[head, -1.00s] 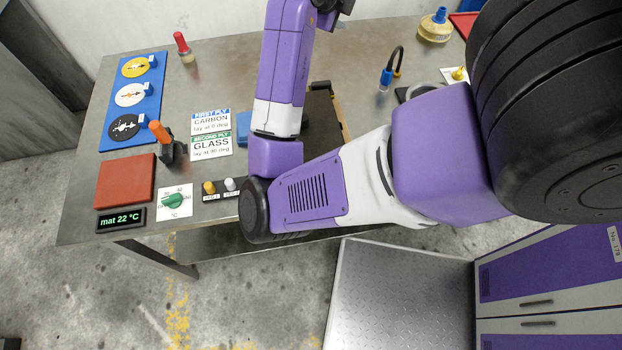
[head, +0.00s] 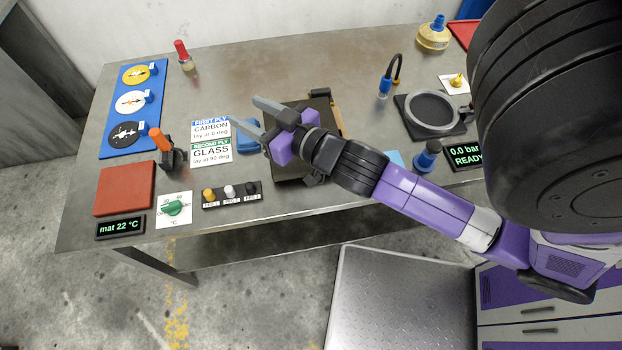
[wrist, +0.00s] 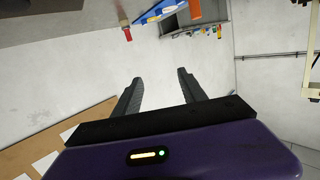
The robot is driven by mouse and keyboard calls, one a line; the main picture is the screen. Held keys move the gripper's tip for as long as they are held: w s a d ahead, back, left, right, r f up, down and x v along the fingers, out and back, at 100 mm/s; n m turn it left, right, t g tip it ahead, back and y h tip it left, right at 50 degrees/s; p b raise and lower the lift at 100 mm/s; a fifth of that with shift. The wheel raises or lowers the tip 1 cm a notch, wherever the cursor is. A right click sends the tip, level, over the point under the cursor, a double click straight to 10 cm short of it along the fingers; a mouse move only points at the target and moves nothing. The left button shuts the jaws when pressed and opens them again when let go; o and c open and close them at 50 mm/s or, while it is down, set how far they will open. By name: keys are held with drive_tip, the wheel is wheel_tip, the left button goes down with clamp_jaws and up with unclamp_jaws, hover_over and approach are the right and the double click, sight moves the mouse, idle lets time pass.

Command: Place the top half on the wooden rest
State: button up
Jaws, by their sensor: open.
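My gripper (head: 245,110) is above the table, its two grey fingers apart and pointing to the upper left. It also shows in the wrist view (wrist: 160,76), with nothing between the fingers. Below and beside it lies a dark rectangular block (head: 319,112), partly covered by my gripper and wrist; it may be the mould. Tan wood-coloured pieces (head: 338,116) show along its right and far edges, and may be part of the wooden rest. I cannot tell whether the top half is separate from the rest of the block.
Printed ply cards (head: 211,152), a partly hidden blue object (head: 248,145) and an orange-handled lever (head: 160,142) stand left. A grey ring on a dark base (head: 432,111), a blue knob (head: 427,155) and a hose (head: 393,68) are right. The table's back middle is clear.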

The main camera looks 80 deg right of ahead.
drive_tip(key=s+a+f+n+y, duration=0.1)
drive_tip(key=s+a+n+y, duration=0.1)
drive_tip(key=s+a, duration=0.6)
drive_tip(key=s+a+f+n+y, duration=0.1)
drive_tip(key=s+a+n+y, duration=0.2)
drive_tip(key=a, duration=1)
drive_tip(key=shift+s+f+n+y, duration=0.25)
drive_tip(key=shift+s+y, duration=0.75)
drive_tip(key=shift+s, duration=1.5)
drive_tip(key=shift+a+r, duration=0.1)
